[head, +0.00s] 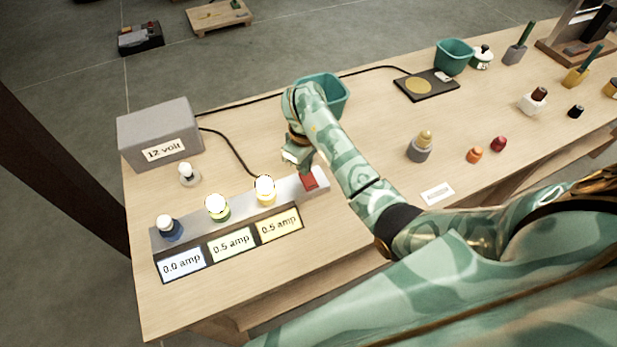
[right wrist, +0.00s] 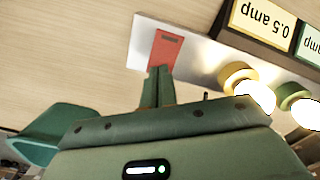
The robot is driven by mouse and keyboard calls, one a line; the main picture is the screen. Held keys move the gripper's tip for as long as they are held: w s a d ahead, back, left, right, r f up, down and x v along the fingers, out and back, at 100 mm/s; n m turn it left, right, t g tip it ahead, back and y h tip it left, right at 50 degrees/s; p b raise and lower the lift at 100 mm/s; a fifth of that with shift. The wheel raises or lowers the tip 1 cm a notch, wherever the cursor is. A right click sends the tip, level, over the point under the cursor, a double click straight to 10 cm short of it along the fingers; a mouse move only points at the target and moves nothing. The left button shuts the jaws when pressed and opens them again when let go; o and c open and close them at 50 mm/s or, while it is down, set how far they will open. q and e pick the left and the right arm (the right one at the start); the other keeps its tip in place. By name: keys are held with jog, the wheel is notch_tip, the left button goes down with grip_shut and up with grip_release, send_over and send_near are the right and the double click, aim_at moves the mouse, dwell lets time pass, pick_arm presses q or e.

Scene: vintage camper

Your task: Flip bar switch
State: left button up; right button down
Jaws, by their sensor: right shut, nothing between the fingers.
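The bar (head: 240,200) is a long grey strip on the table, with a red switch (head: 310,179) at its right end. Two bulbs on the bar glow, the yellow-based one (head: 265,189) and the green-based one (head: 217,206). The blue-based bulb (head: 169,228) at the left end looks unlit. My right gripper (head: 304,166) is shut and empty, its tips right at the red switch. In the right wrist view the closed fingertips (right wrist: 158,72) overlap the lower edge of the red switch (right wrist: 165,48); contact is hard to tell. My left gripper is not in view.
Labels reading 0.0 amp (head: 182,264), 0.5 amp (head: 231,243) and 0.5 amp (head: 280,224) lie before the bar. A 12 volt box (head: 160,130) stands behind it. A teal bin (head: 335,92) is behind my right arm.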

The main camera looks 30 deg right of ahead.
jog(key=shift+f, duration=0.4)
notch_tip(320, 180, up, 7)
jog(key=p, duration=0.5)
jog(key=shift+r+p, duration=0.1)
jog(key=shift+p, duration=0.2)
dwell(0.5)
